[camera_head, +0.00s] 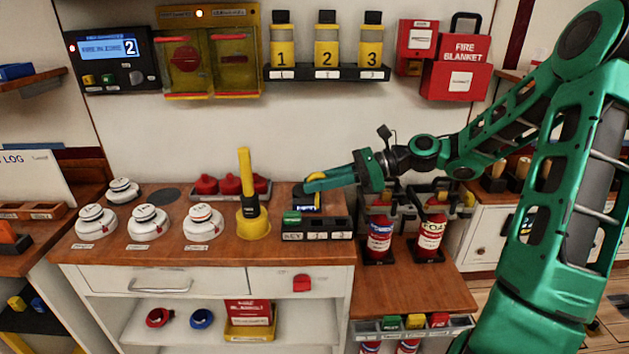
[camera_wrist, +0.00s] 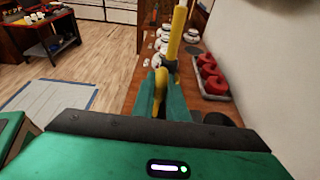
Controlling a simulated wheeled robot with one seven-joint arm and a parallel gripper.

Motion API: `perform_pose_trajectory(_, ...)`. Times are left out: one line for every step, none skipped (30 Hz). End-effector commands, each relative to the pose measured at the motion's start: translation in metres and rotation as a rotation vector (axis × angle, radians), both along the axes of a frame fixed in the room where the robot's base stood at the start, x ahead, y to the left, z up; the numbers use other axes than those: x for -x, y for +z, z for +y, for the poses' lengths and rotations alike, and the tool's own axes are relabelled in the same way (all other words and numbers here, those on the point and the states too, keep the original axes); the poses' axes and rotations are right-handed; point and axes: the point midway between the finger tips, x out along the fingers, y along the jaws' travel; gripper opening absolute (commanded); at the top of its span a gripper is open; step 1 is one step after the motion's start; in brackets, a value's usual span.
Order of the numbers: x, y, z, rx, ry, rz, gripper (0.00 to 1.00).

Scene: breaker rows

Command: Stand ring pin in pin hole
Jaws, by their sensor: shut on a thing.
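My gripper (camera_head: 314,182) reaches left over the right end of the wooden counter and is shut on a yellow ring-like piece (camera_head: 316,176), most likely the ring pin. In the wrist view the yellow piece (camera_wrist: 160,101) shows between the green fingers of my gripper (camera_wrist: 162,92). Its lower part is hidden, so I cannot tell whether it touches anything. A dark blue and black block (camera_head: 303,203) stands just below the fingertips, partly hidden by them. I cannot make out the pin hole in either view.
A labelled black tray (camera_head: 318,232) with a green piece sits at the counter's front. A yellow plunger-like tool (camera_head: 252,225) stands close left. White detectors (camera_head: 203,222) and a tray of red domes (camera_head: 232,186) are further left. Extinguishers (camera_head: 380,240) stand right, under my arm.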

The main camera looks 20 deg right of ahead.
Motion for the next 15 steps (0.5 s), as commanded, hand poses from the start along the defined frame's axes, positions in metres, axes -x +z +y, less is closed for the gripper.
perform_pose_trajectory(0.0,-0.004,0.001,-0.002,0.002,0.001,0.0)
perform_pose_trajectory(0.0,-0.007,0.001,-0.002,0.002,0.001,0.0)
perform_pose_trajectory(0.0,-0.01,0.001,-0.002,0.002,0.001,0.0)
perform_pose_trajectory(0.0,-0.013,0.001,-0.002,0.002,0.001,0.0)
perform_pose_trajectory(0.0,-0.015,0.001,-0.001,0.002,0.001,0.0)
perform_pose_trajectory(0.0,-0.019,0.0,-0.001,0.002,0.001,0.0)
perform_pose_trajectory(0.0,-0.022,0.0,-0.002,0.001,0.002,0.0)
perform_pose_trajectory(0.0,-0.024,0.0,-0.002,0.001,0.002,0.0)
perform_pose_trajectory(0.0,-0.027,0.001,-0.001,0.002,0.001,0.0)
perform_pose_trajectory(0.0,-0.03,0.001,-0.001,0.002,0.001,0.0)
perform_pose_trajectory(0.0,-0.032,0.001,-0.001,0.002,0.001,0.0)
perform_pose_trajectory(0.0,-0.035,0.001,-0.002,0.002,0.001,0.0)
perform_pose_trajectory(0.0,-0.037,0.001,-0.002,0.002,0.0,0.0)
perform_pose_trajectory(0.0,-0.039,0.001,-0.002,0.002,0.0,0.0)
perform_pose_trajectory(0.0,-0.042,0.001,-0.002,0.001,0.001,0.0)
